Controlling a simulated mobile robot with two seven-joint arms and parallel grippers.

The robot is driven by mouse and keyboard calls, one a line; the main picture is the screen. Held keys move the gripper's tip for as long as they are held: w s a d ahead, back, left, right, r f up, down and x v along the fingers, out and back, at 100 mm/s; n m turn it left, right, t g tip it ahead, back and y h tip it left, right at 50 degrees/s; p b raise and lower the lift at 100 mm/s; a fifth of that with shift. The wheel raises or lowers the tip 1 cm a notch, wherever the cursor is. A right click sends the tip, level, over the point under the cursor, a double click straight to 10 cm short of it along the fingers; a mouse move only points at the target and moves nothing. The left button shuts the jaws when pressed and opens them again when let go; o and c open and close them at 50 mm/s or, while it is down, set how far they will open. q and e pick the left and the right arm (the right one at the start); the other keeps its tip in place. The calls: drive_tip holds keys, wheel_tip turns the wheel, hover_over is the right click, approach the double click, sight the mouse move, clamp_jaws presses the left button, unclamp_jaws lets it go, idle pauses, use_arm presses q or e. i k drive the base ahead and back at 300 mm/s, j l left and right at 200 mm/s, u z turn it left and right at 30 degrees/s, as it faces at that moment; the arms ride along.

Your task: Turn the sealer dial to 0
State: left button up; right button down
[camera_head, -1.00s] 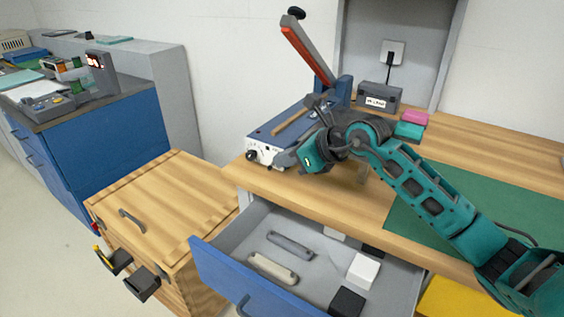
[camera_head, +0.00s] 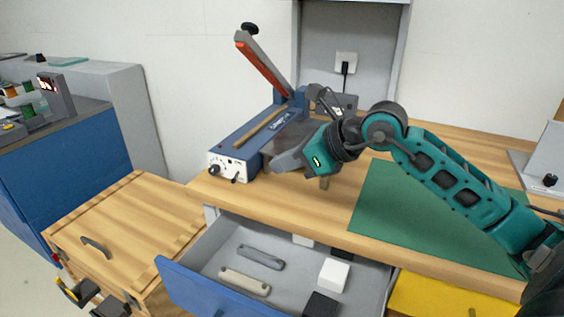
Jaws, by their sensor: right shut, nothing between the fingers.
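The blue sealer (camera_head: 246,140) stands on the wooden bench, its orange-and-grey lever arm (camera_head: 264,64) raised. Its white front panel (camera_head: 227,163) faces left-front and carries a round black dial (camera_head: 214,170) at its left end. A small black switch (camera_head: 234,181) sits to the right of the dial. The dial's mark is too small to read. My right gripper (camera_head: 268,160) is shut and empty, to the right of the panel and apart from the dial. It hides part of the sealer's right side. My left gripper is not in view.
An open blue drawer (camera_head: 190,284) below the bench holds several small items. A green mat (camera_head: 400,210) lies on the bench at right. A wooden cart (camera_head: 120,215) stands at left. A dark box and a wall socket (camera_head: 346,62) are behind the sealer.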

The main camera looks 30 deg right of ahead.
sight(214, 169)
drive_tip(key=k, duration=1)
